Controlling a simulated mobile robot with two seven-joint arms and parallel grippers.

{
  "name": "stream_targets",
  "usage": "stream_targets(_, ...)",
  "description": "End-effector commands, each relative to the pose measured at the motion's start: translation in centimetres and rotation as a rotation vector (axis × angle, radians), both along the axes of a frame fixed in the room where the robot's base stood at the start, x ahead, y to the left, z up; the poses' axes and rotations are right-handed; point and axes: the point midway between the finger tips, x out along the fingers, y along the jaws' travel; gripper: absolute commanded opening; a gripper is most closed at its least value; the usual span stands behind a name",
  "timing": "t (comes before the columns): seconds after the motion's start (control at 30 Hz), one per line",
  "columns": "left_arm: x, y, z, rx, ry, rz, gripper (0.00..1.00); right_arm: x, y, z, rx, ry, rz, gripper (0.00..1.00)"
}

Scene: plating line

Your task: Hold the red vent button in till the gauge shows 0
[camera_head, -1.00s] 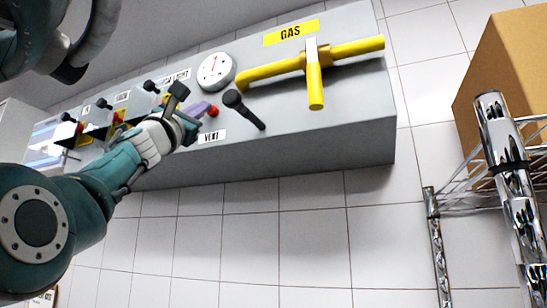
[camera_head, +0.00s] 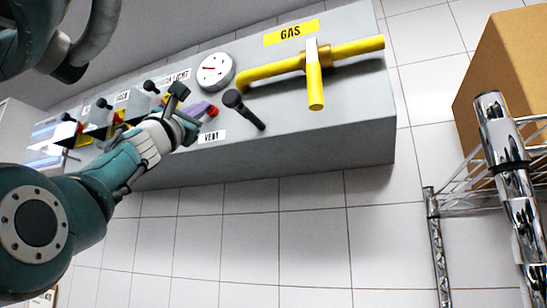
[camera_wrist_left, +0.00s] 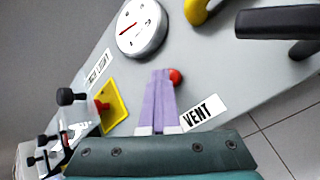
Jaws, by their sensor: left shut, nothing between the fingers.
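The red vent button (camera_head: 213,110) sits on the grey panel beside the VENT label (camera_head: 211,136). It also shows in the left wrist view (camera_wrist_left: 175,76). My left gripper (camera_head: 203,108) is shut and empty, its purple fingers (camera_wrist_left: 160,76) pointing at the panel. The fingertips are right at the button's side in both views; I cannot tell whether they touch it or whether it is pushed in. The round white gauge (camera_head: 216,71) has its red needle pointing left in the head view. Its numbers are too small to read. My right gripper is not in view.
A yellow gas pipe with a lever handle (camera_head: 315,90) and a black-handled lever (camera_head: 243,108) are right of the button. Black-knobbed switches (camera_head: 104,103) line the panel's left. A wire shelf (camera_head: 463,203) with a cardboard box (camera_head: 505,75) stands at the right.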

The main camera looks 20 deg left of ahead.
Motion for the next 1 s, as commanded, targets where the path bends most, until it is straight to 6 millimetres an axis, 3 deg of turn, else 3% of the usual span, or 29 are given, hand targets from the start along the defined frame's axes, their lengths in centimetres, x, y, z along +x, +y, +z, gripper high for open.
stream_targets(0.63,0.0,0.0,0.0,0.001,0.002,-0.001,0.0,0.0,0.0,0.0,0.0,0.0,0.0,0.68)
stream_targets(1.0,-1.6,0.2,0.1,0.002,0.002,0.005,0.0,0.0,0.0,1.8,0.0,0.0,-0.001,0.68)
